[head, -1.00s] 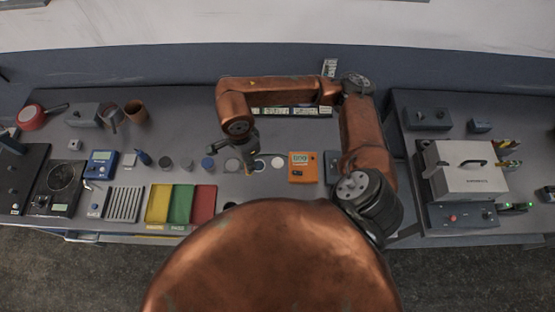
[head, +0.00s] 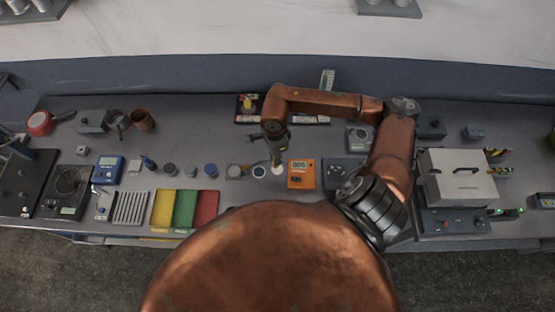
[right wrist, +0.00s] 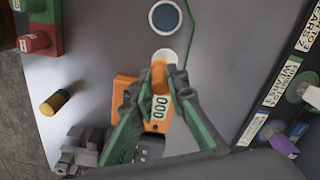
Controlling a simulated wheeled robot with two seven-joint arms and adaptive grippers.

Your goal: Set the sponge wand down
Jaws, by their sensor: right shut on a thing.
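My right gripper (head: 276,152) points down over the bench among the small round pads, left of the orange meter. In the right wrist view its green fingers (right wrist: 161,82) are closed on a short orange-tan piece (right wrist: 159,72), which I take to be the sponge wand. My left gripper does not show.
The orange meter (head: 301,174) stands just right of the gripper. A blue-centred round pad (right wrist: 165,17) lies beside the white one. A yellow-and-dark cylinder (right wrist: 55,102) is on the bench. Yellow, green and red trays (head: 206,207) are left. Dark labelled boxes (right wrist: 283,85) stand at the back.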

